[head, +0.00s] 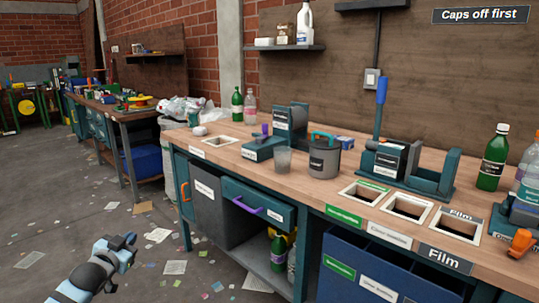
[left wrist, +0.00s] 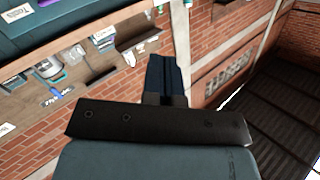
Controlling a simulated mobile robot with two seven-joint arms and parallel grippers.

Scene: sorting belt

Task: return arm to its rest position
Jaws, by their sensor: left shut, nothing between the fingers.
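My left gripper (head: 130,240) is at the lower left of the head view, above the littered floor and left of the workbench, touching nothing. In the left wrist view its dark fingers (left wrist: 165,75) stand closed together with nothing between them. That view is tilted and shows brick wall, shelving and roof behind the fingers. My right gripper is in neither view.
The workbench (head: 240,157) runs along the right, with an open purple-handled drawer (head: 259,203) and bins below. Bottles, including a green bottle (head: 492,160), a grey canister (head: 324,158) and labelled slots stand along its top. The floor (head: 50,215) at left is open, with scattered paper.

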